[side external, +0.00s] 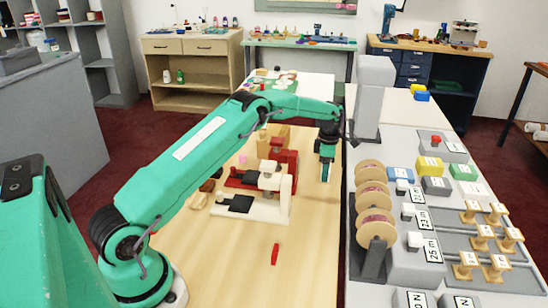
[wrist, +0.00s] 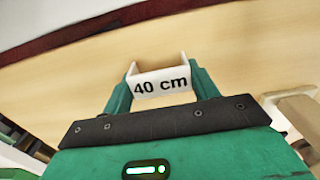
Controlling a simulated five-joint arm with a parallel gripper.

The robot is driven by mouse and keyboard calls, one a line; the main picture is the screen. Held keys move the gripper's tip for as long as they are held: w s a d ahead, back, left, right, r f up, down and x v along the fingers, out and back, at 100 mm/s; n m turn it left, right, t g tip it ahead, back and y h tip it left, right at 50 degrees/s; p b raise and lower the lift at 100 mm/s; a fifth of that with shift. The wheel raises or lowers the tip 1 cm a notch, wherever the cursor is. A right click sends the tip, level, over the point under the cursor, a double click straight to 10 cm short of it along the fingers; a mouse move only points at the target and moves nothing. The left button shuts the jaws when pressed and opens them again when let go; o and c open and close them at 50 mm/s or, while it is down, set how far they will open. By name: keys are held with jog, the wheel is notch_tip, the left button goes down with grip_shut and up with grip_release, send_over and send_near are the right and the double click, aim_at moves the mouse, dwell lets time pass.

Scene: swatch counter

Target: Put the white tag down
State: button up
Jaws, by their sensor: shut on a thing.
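The white tag (wrist: 161,86), printed "40 cm", is between the two green fingers of my gripper (wrist: 160,92) in the wrist view. My gripper is shut on it. Pale wood lies behind the tag in that view. In the side view my gripper (side external: 326,176) points down over the right part of the pale wooden table (side external: 240,270), close to its right edge. I cannot make out the tag in the side view, and cannot tell its height above the wood.
Red and white clamp-like devices (side external: 283,185) stand left of my gripper. A small red piece (side external: 275,254) lies nearer on the table. Right of a dark gap, a grey counter holds a row of spools (side external: 375,225), labelled blocks (side external: 433,187) and wooden pegs (side external: 482,237). The front table area is mostly clear.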

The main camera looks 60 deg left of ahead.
jog(key=shift+f, duration=0.1)
jog(key=o, duration=0.9)
jog(key=shift+o, duration=0.2)
notch_tip(320, 180, up, 12)
dwell(0.6)
